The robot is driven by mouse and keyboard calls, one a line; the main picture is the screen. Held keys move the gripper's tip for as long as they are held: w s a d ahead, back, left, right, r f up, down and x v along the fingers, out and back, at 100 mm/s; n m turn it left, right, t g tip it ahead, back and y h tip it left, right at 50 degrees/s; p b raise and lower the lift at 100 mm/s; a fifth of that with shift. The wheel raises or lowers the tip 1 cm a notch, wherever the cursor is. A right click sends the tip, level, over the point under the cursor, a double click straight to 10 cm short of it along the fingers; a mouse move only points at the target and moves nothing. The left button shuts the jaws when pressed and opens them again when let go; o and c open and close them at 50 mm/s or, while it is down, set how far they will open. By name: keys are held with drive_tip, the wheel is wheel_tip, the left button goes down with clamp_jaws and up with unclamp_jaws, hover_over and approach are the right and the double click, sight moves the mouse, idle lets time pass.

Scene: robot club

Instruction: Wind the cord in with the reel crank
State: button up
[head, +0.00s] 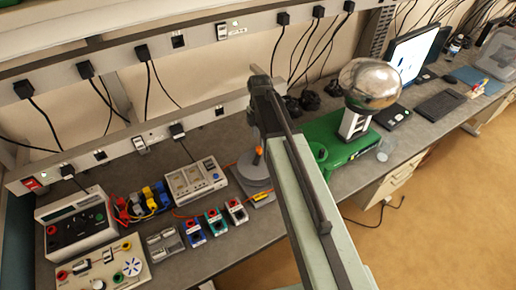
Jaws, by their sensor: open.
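The reel (254,174) is a round grey piece on a flat base on the bench, left of my arm. Its crank has an upright orange handle (258,153). A thin orange cord (190,215) runs left from the reel over the bench. A small yellow piece (261,198) lies at the front of the reel's base. My gripper (262,100) is at the far end of my arm, dark and seen from behind, above the crank handle in the picture. It is open, and nothing shows in it. Its fingertips are hard to make out, and my arm hides part of the reel's right side.
A green machine with a silver dome (371,84) stands right of my arm. A white meter box (187,181) and several small coloured terminal blocks (214,221) stand left of the reel. A socket rail (150,52) with black plugs and hanging cables runs behind.

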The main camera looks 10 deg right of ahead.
sight(259, 148)
wheel_tip(259, 148, down, 6)
drive_tip(key=b, duration=0.4)
drive_tip(key=shift+b, duration=0.35)
drive_tip(key=shift+r, duration=0.1)
drive_tip(key=shift+s, duration=0.1)
clamp_jaws()
drive_tip(key=shift+m, duration=0.3)
